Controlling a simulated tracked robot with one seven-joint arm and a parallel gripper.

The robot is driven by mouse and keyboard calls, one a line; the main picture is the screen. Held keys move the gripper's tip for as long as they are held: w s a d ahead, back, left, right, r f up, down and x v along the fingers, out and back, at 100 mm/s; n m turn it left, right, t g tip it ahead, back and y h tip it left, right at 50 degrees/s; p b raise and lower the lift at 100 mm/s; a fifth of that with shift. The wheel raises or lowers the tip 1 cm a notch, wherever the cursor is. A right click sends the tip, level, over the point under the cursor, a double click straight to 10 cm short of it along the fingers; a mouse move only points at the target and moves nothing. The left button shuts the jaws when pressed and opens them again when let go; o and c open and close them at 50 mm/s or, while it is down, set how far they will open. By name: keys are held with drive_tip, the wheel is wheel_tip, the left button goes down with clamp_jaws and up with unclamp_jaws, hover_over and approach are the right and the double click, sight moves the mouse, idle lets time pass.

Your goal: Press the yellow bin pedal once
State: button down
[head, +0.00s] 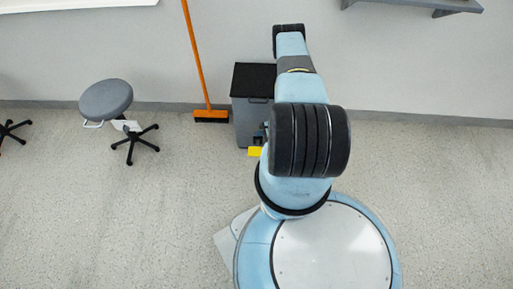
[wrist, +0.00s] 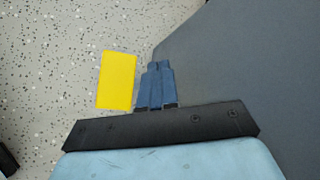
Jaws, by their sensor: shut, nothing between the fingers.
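The yellow pedal (head: 255,151) sticks out at the foot of the grey bin (head: 246,122), which has a black lid (head: 254,79) that looks closed. My arm hides the bin's right side in the head view. In the wrist view the pedal (wrist: 117,80) is a yellow rectangle over the speckled floor, left of my gripper (wrist: 158,64). The gripper's blue fingers are shut and empty, beside the bin's grey front (wrist: 235,60). I cannot tell the gap in height between the fingertips and the pedal. In the head view the gripper is mostly hidden behind my arm.
An orange broom (head: 210,114) leans on the wall just left of the bin. A grey stool (head: 106,99) on a black wheeled base stands further left. A shelf (head: 420,4) is on the wall at upper right. The floor in front of the bin to the left is clear.

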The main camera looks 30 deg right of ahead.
sight(259, 147)
drive_tip(key=shift+a+f, duration=0.1)
drive_tip(key=shift+f, duration=4.25)
drive_tip(key=shift+s+f, duration=0.1)
drive_tip(key=shift+s+f, duration=0.1)
drive_tip(key=shift+f, duration=0.2)
